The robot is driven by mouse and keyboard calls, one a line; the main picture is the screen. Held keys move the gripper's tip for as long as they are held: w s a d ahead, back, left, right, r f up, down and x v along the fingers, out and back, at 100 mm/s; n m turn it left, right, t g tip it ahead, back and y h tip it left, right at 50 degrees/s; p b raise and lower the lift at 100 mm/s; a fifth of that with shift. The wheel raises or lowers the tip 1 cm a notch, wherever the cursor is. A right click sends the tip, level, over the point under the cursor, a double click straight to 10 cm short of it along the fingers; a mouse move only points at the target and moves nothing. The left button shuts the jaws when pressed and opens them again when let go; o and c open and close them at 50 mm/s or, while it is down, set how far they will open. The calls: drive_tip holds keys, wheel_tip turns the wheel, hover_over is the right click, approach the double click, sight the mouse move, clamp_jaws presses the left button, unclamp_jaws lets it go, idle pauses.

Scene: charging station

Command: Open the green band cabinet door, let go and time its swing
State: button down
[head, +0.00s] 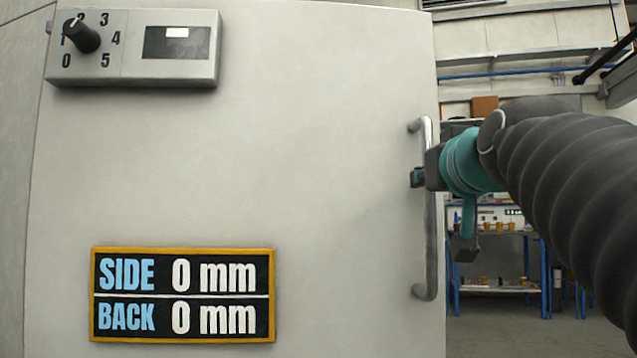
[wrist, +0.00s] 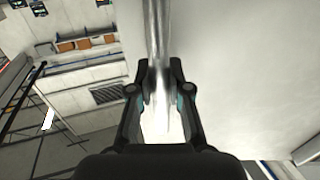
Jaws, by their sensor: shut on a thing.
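A pale grey cabinet door (head: 330,200) fills most of the head view; the wrist view shows a pale panel (wrist: 250,90) on the right. No green band shows on it. A vertical metal bar handle (head: 430,270) stands along the door's right edge. My gripper (head: 417,178) is at the handle's upper half, shut on the bar. In the wrist view the handle (wrist: 158,40) runs down between the two fingers of my gripper (wrist: 160,95). Whether the door stands slightly ajar, I cannot tell.
A control box (head: 135,48) with a black knob (head: 81,36) and small screen is on the door's upper left. A sign (head: 183,295) below reads SIDE 0 mm, BACK 0 mm. Blue-legged shelving (head: 500,240) stands behind, right of the door, beyond open floor.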

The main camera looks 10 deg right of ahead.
drive_tip(key=shift+s+a, duration=0.15)
drive_tip(key=shift+s, duration=0.7)
drive_tip(key=c, duration=1.1)
unclamp_jaws()
drive_tip(key=shift+w, duration=0.1)
drive_tip(key=shift+r, duration=0.1)
